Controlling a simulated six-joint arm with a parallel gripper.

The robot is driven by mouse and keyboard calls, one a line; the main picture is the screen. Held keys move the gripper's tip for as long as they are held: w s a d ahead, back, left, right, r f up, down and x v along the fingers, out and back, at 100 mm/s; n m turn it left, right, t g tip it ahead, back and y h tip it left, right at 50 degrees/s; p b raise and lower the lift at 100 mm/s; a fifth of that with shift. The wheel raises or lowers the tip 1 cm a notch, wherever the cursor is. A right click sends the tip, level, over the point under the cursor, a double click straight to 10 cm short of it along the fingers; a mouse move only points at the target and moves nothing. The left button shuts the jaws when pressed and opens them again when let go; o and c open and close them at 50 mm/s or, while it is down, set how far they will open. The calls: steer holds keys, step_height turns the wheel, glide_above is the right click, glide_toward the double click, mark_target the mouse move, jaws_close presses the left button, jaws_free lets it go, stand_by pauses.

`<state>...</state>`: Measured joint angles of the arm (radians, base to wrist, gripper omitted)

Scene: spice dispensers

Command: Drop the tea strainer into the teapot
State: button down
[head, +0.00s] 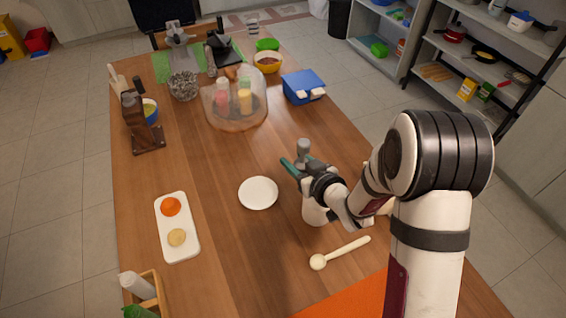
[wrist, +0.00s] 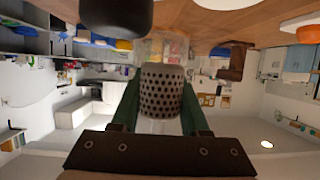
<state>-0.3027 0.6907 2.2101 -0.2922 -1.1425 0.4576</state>
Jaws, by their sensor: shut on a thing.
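The tea strainer (head: 303,149) is a small grey metal cylinder. In the wrist view the strainer (wrist: 162,92) shows its perforated wall between two green fingers. My gripper (head: 297,162) is shut on it and holds it above the right part of the table; the fingers also show in the wrist view (wrist: 160,100). A white rounded body, seemingly the teapot (head: 314,212), stands on the table just below my gripper. My wrist hides much of it, and its opening is not visible. The strainer is apart from it, higher up.
A white saucer (head: 258,193) lies left of my gripper, and a cream spoon (head: 340,252) lies in front. A clear dome (head: 236,100) over dispensers, a blue box (head: 304,86) and a wooden grinder (head: 140,120) stand farther back. A white tray (head: 178,238) is at left.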

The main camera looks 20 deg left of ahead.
steer(key=shift+w+d, duration=0.1)
steer(key=w+d+r+m+t+h, duration=0.2)
steer(key=w+d+m+h, duration=0.25)
steer(key=d, duration=0.65)
steer(key=w+d+r+m+t+h, duration=0.25)
steer(key=w+d+m+h, duration=0.2)
steer(key=d, duration=0.75)
step_height(320, 180, down, 6)
steer(key=d, duration=0.1)
steer(key=shift+s, duration=0.4)
steer(key=shift+c, duration=1.6)
jaws_free()
steer(key=v, duration=0.7)
steer(key=shift+s+a+r, duration=0.1)
steer(key=shift+s+r, duration=0.15)
